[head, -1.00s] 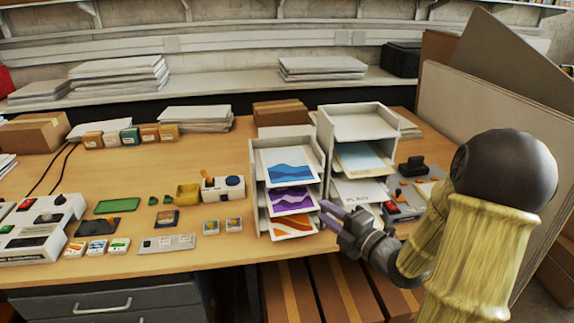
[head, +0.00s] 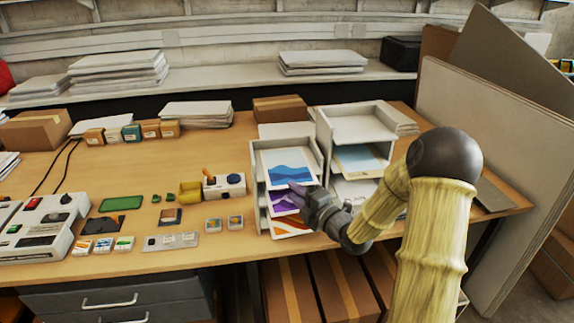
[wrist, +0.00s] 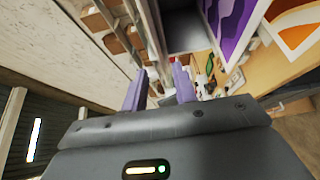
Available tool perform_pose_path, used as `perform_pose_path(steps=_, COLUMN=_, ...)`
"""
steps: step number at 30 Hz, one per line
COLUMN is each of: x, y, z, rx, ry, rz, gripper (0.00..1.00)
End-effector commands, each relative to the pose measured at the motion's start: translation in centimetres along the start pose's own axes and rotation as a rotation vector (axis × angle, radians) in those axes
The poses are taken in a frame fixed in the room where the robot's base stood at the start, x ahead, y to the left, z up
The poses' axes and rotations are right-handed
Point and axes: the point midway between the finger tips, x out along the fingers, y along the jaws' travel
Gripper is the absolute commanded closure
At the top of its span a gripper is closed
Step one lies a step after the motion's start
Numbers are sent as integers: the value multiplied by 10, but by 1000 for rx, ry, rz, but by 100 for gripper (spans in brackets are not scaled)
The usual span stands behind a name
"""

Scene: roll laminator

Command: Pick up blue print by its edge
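The blue print (head: 289,168), a white sheet with blue waves, lies in the top shelf of the left white tray rack (head: 256,172). Its front edge sticks out toward me. My gripper (head: 294,189) is at the rack's front right, its fingertips overlapping the print's lower right edge in the head view. I cannot tell whether they touch it. In the wrist view my gripper (wrist: 159,80) has its two purple fingers apart with nothing between them. The blue print does not show clearly there.
A purple print (head: 281,203) and an orange print (head: 291,227) sit on lower shelves; the purple print (wrist: 232,25) also shows in the wrist view. A second rack (head: 362,122) stands close on the right.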

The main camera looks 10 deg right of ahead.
Motion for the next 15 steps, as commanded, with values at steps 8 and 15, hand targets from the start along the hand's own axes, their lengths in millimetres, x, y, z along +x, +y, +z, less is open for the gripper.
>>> perform_pose_path(steps=8, x=10, y=2, z=3, rx=2, ry=1, rz=0, gripper=72)
perform_pose_path(steps=15, x=40, y=2, z=8, rx=3, ry=2, rz=0, gripper=72)
